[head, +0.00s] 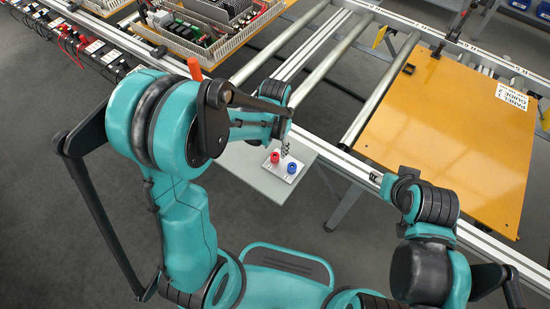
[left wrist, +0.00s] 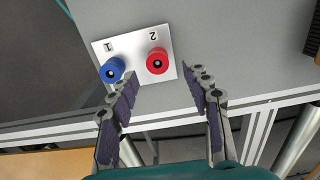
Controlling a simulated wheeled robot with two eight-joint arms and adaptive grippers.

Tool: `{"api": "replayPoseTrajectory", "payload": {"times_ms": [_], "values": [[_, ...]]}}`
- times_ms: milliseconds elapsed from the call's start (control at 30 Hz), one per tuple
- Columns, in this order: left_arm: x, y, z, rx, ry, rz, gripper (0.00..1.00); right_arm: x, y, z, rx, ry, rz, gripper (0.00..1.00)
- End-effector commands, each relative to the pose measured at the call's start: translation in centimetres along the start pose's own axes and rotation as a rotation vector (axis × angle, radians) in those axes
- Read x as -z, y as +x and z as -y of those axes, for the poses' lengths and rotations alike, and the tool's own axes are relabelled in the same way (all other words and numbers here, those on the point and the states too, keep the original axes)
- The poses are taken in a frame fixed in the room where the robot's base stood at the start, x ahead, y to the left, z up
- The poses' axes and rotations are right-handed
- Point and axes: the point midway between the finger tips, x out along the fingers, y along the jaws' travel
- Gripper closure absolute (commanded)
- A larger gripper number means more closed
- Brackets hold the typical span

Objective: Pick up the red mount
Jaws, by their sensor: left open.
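The red mount (head: 275,156) stands on a small white plate (head: 283,170) next to the blue mount (head: 292,168). In the left wrist view the red mount (left wrist: 157,60) sits beside the label 2, and the blue mount (left wrist: 111,71) beside the label 1. My left gripper (left wrist: 163,78) is open and empty; the red mount shows just beyond the gap between its fingertips. In the head view my left gripper (head: 285,149) is above the plate, close to the red mount. My right gripper (head: 389,183) is small at the right, and its jaws are not clear.
The plate lies on a grey shelf (head: 252,175) beside the metal rails (head: 330,152). A yellow-orange panel (head: 450,140) lies on the frame at the right. A wiring panel with ducts (head: 200,30) is at the upper left. Open floor shows below the shelf.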

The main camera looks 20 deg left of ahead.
Motion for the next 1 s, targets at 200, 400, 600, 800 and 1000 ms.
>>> {"api": "replayPoseTrajectory", "payload": {"times_ms": [200,400,600,800,1000], "values": [[-0.4,3.4,-0.3,0.0,0.0,-0.001,0.51,-1.2,1.8,0.0,0.0,0.0,0.0,0.6],[-0.4,4.8,-0.3,0.0,-0.001,-0.002,0.51,-1.6,2.2,0.0,0.0,0.0,0.0,0.6],[-0.4,4.6,-0.3,0.0,-0.001,-0.002,0.64,-1.4,2.1,0.0,0.0,0.0,0.0,0.6],[-0.4,4.6,-0.3,0.0,-0.001,-0.002,0.93,-1.5,2.1,0.0,0.0,0.0,0.0,0.6],[-0.4,4.6,-0.3,0.0,-0.001,-0.002,0.93,-1.5,2.1,0.0,0.0,0.0,0.0,0.6]]}}
